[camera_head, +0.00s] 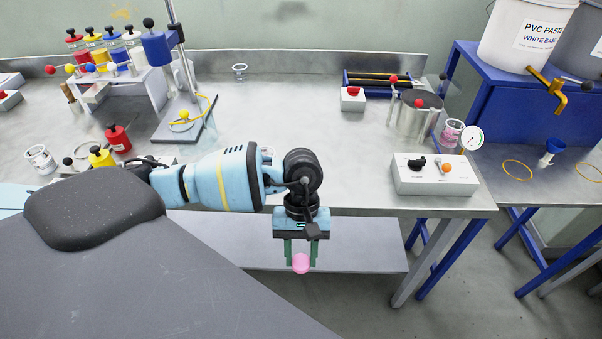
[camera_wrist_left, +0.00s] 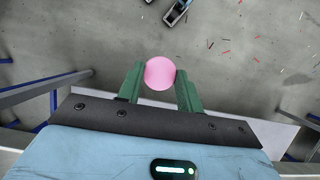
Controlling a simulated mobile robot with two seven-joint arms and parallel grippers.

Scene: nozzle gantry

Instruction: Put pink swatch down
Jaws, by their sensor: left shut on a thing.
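The pink swatch (camera_head: 301,263) is a small round pink disc. My left gripper (camera_head: 300,257) is shut on it and holds it in front of the workbench's front edge, over the lower shelf and floor area in the head view. In the left wrist view the pink swatch (camera_wrist_left: 160,73) sits between the two green fingers of the left gripper (camera_wrist_left: 160,80), with the grey floor far below. My right gripper is not in view.
The steel workbench (camera_head: 300,120) is clear in its middle. A grey control box (camera_head: 434,180) stands near its front right corner. A metal pot (camera_head: 414,115) and a gauge (camera_head: 471,138) are behind it. A stand (camera_head: 182,110) and several coloured bottles are at the left.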

